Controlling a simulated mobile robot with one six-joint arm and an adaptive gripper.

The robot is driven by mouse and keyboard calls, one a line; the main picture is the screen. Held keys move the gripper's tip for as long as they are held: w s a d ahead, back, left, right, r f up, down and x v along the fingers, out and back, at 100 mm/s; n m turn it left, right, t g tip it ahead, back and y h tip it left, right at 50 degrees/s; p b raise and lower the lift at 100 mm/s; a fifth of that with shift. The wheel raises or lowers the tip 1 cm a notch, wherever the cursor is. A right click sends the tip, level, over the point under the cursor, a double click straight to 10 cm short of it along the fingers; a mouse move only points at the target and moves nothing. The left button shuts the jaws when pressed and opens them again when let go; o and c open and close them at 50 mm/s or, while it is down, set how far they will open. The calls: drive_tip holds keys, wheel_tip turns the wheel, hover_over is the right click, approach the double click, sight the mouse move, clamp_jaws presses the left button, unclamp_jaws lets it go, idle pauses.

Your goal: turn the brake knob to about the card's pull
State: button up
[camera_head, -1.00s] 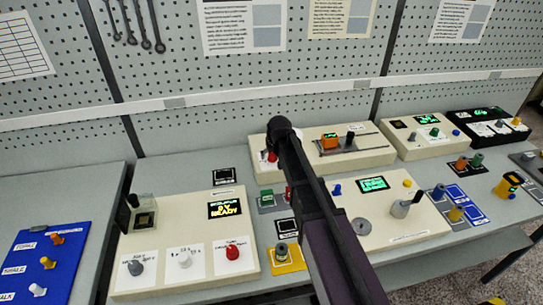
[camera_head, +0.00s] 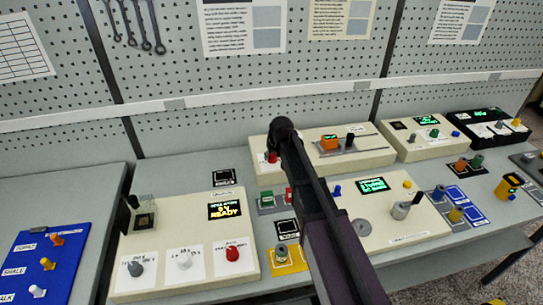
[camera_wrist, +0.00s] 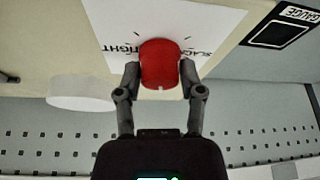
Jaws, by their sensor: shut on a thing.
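The red brake knob (camera_wrist: 160,64) stands on a white card (camera_wrist: 190,22) marked TIGHT and SLACK, which reads upside down in the wrist view. My gripper (camera_wrist: 160,80) is shut on the knob, one finger on each side. A small pale mark shows on the knob's edge nearest my gripper. In the head view the red knob (camera_head: 270,157) shows at the left end of the back cream panel (camera_head: 352,162), beside my arm. My gripper is hidden there.
A black square labelled GAUGE (camera_wrist: 283,33) lies on the bench next to the panel. A white disc (camera_wrist: 80,92) is on the other side. A front left panel (camera_head: 140,285) has several knobs. A pegboard wall (camera_head: 170,60) stands behind.

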drive_tip(key=n+g+y, duration=0.1)
drive_tip(key=n, duration=0.3)
drive_tip(key=shift+n+g+y, duration=0.4)
drive_tip(key=shift+n, duration=0.9)
drive_tip(key=o, duration=1.2)
drive_tip(key=shift+f, duration=0.1)
drive_tip(key=shift+c, duration=0.2)
